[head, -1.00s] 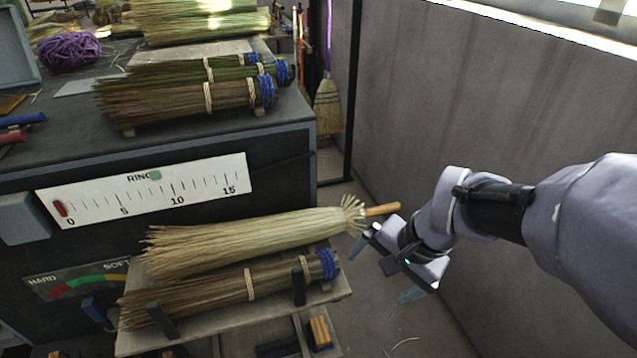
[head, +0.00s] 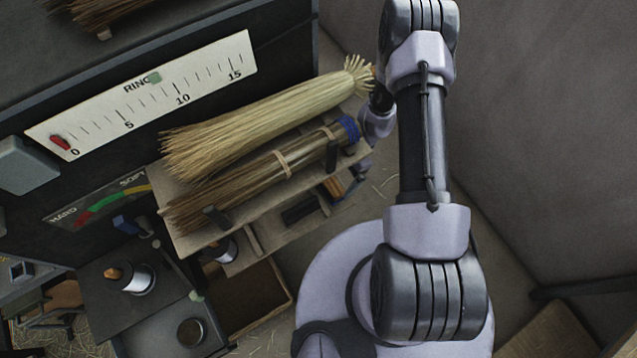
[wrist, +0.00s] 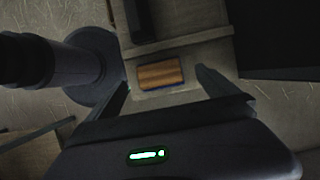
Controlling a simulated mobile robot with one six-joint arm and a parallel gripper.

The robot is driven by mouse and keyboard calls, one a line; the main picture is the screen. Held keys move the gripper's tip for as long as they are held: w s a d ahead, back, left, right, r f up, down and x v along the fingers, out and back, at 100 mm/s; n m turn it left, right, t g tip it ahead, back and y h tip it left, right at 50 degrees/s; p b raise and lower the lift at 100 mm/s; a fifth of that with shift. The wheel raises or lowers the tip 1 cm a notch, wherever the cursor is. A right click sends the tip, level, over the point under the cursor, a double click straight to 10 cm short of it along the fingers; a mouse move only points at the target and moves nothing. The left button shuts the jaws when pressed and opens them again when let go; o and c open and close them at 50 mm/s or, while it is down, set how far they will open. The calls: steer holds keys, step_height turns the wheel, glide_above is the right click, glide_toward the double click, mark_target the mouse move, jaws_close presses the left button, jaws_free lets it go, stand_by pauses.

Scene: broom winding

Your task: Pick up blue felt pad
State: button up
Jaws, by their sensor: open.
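A small block with a wooden, striped top (wrist: 160,75) lies on a pale lower shelf in the wrist view. In the head view it shows small and partly hidden on the lower shelf (head: 335,189), with a dark blue edge that may be the blue felt pad. My gripper (wrist: 163,86) is open, with one finger on each side of the block in the picture. I cannot tell how far above it the fingers are. In the head view the fingers are hidden.
The upper rack board (head: 185,243) overhangs the lower shelf. It carries a pale broom head (head: 255,120) and a tied brown bundle (head: 265,170) between dark posts. A dark block (head: 300,210) lies on the lower shelf. An open wooden bin (head: 250,292) stands below.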

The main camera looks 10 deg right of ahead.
mark_target(333, 186)
steer(key=b+x, duration=0.1)
steer(key=x, duration=0.1)
steer(key=b+x, duration=0.1)
steer(key=x, duration=0.2)
steer(key=shift+s+d+f, duration=0.1)
steer(key=shift+f, duration=0.3)
steer(key=shift+r, duration=0.1)
steer(key=c, duration=1.3)
step_height(333, 186, up, 7)
steer(key=p, duration=0.3)
steer(key=shift+s+d+r, duration=0.1)
steer(key=s+d, duration=0.3)
steer(key=s, duration=0.2)
steer(key=s+d+p, duration=0.1)
steer(key=s+d, duration=0.3)
steer(key=s, duration=0.1)
steer(key=s+d, duration=0.4)
steer(key=s, duration=0.2)
steer(key=shift+s+d+p, duration=0.1)
steer(key=shift+p, duration=0.2)
steer(key=c, duration=0.3)
steer(key=shift+c, duration=0.2)
